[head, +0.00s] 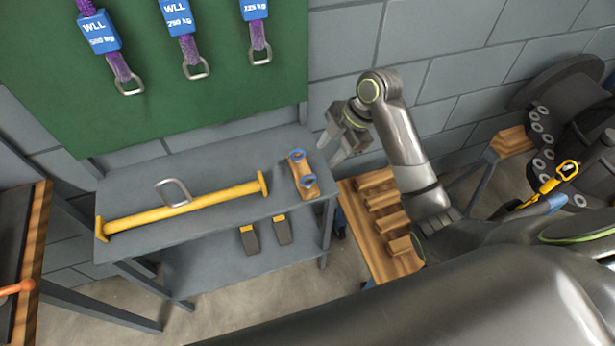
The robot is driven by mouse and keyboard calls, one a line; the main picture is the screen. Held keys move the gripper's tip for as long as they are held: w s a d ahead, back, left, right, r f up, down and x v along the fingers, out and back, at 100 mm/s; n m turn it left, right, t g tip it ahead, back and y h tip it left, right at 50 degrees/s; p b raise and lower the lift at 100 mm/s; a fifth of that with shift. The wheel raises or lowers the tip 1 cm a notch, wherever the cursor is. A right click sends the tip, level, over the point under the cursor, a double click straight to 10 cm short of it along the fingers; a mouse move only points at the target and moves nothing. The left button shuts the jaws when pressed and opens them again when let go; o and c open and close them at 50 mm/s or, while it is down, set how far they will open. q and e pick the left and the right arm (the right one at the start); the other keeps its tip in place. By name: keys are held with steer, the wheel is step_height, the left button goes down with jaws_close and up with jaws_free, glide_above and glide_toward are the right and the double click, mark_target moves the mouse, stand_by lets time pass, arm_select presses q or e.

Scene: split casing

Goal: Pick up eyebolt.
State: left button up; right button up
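One eyebolt (297,155) is at the back of the block, the other eyebolt (313,168) at the front. My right gripper (331,148) is just to the right of the block in the picture and apart from the eyebolts. Its two fingers are spread with nothing seen between them. My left gripper is not in view.
A yellow lifting bar (215,199) with a grey metal loop lies on the grey shelf (225,165). A notched wooden stand (385,215) is beside it. A dark round casing (567,100) stands at the right. Purple slings (188,48) hang on the green board.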

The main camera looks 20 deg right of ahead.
glide_above(306, 178)
steer(key=d, duration=0.3)
steer(key=f, duration=0.6)
steer(key=shift+s+a+f+p, duration=0.15)
steer(key=shift+s+a+p, duration=0.1)
steer(key=shift+p, duration=0.15)
steer(key=shift+a+f, duration=0.2)
steer(key=shift+f, duration=0.35)
steer(key=shift+w+a+f+p, duration=0.1)
steer(key=shift+a+f+p, duration=0.2)
steer(key=shift+f, duration=0.2)
steer(key=x, duration=0.3)
steer(key=shift+p, duration=0.4)
steer(key=shift+w+a+f, duration=0.1)
steer(key=shift+a+f, duration=0.1)
steer(key=shift+f, duration=0.35)
steer(key=c, duration=0.8)
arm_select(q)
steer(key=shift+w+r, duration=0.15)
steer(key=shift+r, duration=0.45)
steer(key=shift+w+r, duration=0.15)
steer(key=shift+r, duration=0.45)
arm_select(e)
steer(key=shift+r, duration=0.1)
jaws_close()
